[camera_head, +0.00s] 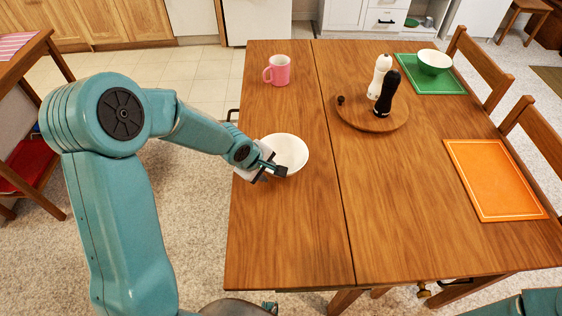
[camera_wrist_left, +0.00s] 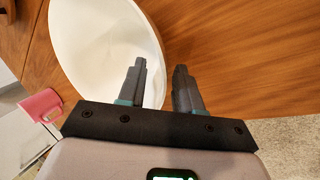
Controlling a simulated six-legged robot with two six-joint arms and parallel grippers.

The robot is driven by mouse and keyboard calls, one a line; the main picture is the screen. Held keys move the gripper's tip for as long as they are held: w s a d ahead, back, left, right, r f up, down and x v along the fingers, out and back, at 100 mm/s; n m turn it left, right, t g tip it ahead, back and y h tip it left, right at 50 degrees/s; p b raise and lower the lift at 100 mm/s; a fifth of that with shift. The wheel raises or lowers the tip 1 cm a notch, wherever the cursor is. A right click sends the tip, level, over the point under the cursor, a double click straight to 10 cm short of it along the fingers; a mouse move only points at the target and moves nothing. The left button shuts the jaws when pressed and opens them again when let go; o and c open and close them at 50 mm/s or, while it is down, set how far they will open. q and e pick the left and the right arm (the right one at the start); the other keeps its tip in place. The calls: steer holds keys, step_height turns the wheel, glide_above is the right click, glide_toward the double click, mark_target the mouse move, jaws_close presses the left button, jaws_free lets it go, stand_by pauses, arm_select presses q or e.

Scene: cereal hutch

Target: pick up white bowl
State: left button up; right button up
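The white bowl (camera_head: 291,151) stands upright near the left edge of the wooden table. My left gripper (camera_head: 277,172) is at the bowl's near-left rim in the head view. In the left wrist view the bowl (camera_wrist_left: 95,45) fills the upper left. My left gripper's two fingers (camera_wrist_left: 160,85) are apart there, one over the bowl's side of the rim and the other over bare wood, with the rim's edge between them. Whether either finger touches the rim I cannot tell. My right gripper is not in view.
A pink mug (camera_head: 280,70) stands beyond the bowl. A round wooden board (camera_head: 354,118) holds a white and a black mill. A green mat (camera_head: 447,83) with a green-and-white bowl (camera_head: 434,62) and an orange mat (camera_head: 493,178) lie to the right. The near table is clear.

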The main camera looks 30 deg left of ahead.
arm_select(q)
steer(key=shift+w, duration=0.1)
jaws_close()
